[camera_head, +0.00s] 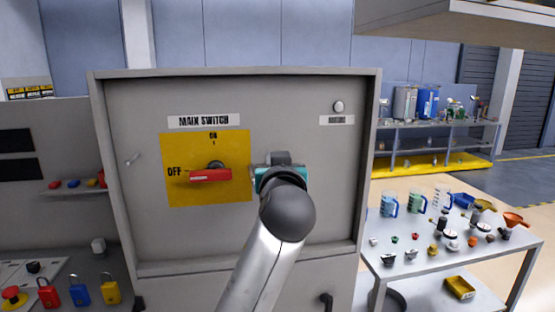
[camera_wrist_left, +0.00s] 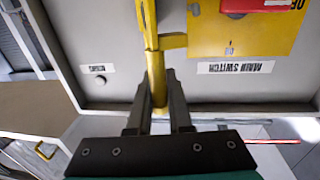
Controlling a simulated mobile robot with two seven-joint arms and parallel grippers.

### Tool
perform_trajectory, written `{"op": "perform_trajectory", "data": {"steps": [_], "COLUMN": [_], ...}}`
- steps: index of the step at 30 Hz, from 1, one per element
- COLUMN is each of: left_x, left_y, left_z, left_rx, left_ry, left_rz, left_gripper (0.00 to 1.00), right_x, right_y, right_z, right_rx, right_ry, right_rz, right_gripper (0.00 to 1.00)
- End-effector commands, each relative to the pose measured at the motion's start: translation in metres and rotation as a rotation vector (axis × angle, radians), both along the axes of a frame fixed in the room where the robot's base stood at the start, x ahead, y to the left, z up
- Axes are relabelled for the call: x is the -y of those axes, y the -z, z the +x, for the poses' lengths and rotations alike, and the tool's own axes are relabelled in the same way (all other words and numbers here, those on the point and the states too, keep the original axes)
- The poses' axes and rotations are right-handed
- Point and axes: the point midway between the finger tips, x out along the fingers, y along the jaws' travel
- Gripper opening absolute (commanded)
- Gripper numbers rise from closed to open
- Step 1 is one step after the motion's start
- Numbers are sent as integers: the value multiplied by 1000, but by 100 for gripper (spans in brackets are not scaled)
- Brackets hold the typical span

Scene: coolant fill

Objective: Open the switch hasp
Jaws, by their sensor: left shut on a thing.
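The main switch has a yellow plate (camera_head: 210,192) on a grey panel, with a red handle (camera_head: 210,175) lying level beside the OFF mark. The handle also shows, upside down, at the top of the left wrist view (camera_wrist_left: 255,4). The yellow hasp (camera_wrist_left: 151,45) is a bar along the plate's edge, with a short arm towards the plate. My left gripper (camera_wrist_left: 160,88) is shut on the hasp bar, one finger on each side. In the head view my left gripper (camera_head: 281,168) is at the plate's right edge, and its wrist hides the hasp. My right gripper is not in view.
The panel's raised frame (camera_head: 367,170) surrounds the switch. Red (camera_head: 47,294), blue (camera_head: 80,291) and yellow (camera_head: 110,289) padlocks are at lower left. A table (camera_head: 425,268) with jugs and small parts stands at right, below an overhanging grey slab (camera_head: 450,22).

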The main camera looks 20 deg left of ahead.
Motion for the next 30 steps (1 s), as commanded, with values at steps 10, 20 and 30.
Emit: {"op": "perform_trajectory", "data": {"steps": [10,20,30], "left_x": [-1,0,0], "left_y": [3,3,3], "left_z": [0,0,0], "left_rx": [-9,-8,-8], "left_ry": [-2,-2,-2], "left_rz": [-2,-2,-2], "left_gripper": [0,0,24], "right_x": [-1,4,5], "right_y": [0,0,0], "right_z": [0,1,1], "right_rx": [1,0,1], "right_ry": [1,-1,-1], "right_rz": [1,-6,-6], "right_gripper": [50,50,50]}}
